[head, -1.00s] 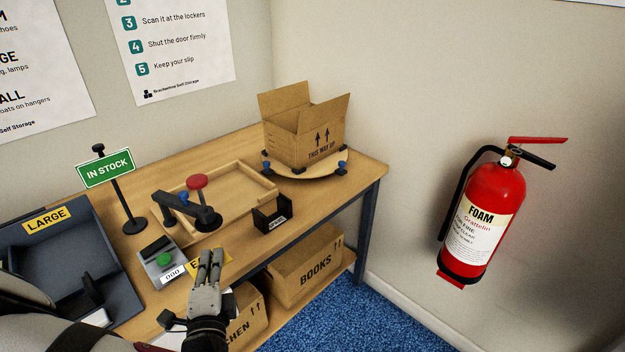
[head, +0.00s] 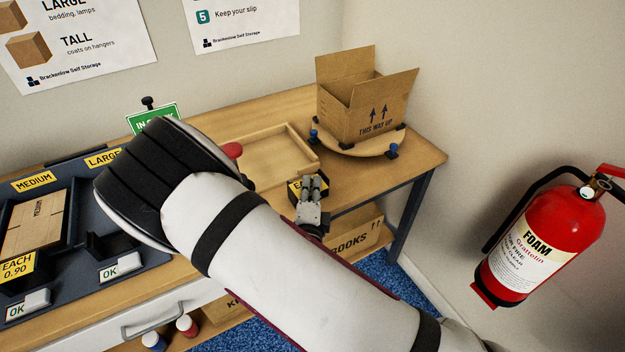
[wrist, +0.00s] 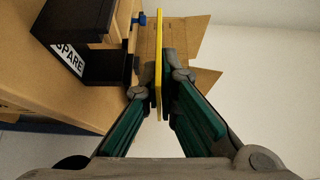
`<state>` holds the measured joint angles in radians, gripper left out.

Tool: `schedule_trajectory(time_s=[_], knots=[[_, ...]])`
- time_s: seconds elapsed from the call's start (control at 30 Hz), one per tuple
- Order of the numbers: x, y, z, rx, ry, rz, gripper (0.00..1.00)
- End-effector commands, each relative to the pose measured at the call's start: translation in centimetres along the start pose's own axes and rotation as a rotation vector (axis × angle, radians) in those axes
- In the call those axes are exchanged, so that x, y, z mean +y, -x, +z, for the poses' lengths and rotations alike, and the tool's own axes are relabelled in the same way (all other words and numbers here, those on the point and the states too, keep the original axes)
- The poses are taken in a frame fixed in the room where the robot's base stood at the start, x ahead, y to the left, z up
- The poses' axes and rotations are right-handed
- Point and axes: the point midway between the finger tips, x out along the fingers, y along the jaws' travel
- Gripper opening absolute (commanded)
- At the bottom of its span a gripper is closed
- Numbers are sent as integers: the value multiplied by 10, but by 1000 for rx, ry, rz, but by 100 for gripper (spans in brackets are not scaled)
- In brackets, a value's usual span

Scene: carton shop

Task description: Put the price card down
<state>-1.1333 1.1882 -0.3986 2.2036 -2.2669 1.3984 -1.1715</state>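My gripper (head: 314,188) is shut on a yellow price card (wrist: 159,62), which shows edge-on between the fingertips in the wrist view. In the head view part of the card's face (head: 292,190) shows left of the fingers, its lettering mostly hidden. The card is held up beside a small black box (wrist: 75,22) labelled SPARE. In the wrist view the box is left of the card, with a gap between them at the fingertips. In the head view my gripper and the card cover most of that box.
An open carton (head: 365,112) stands on a round wooden turntable (head: 355,146) at the bench's right end. A shallow wooden tray (head: 297,132) lies behind my gripper. A dark sorting tray (head: 75,283) with another price card (head: 17,268) is at left. My arm hides the bench's middle.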

Motion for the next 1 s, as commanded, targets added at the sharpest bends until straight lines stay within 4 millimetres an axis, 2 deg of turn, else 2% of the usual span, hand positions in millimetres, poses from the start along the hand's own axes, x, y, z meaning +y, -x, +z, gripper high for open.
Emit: schedule_trajectory(time_s=[0.03, 0.2, 0.5, 0.7, 1.0], knots=[[1, -13, -1, 3, -1, -3, 0], [3, -40, 2, 1, 0, -1, 0], [4, -61, 4, 2, -1, -2, 0], [36, -61, 4, 1, 2, 2, 0], [40, -61, 4, 0, 0, -1, 0]])
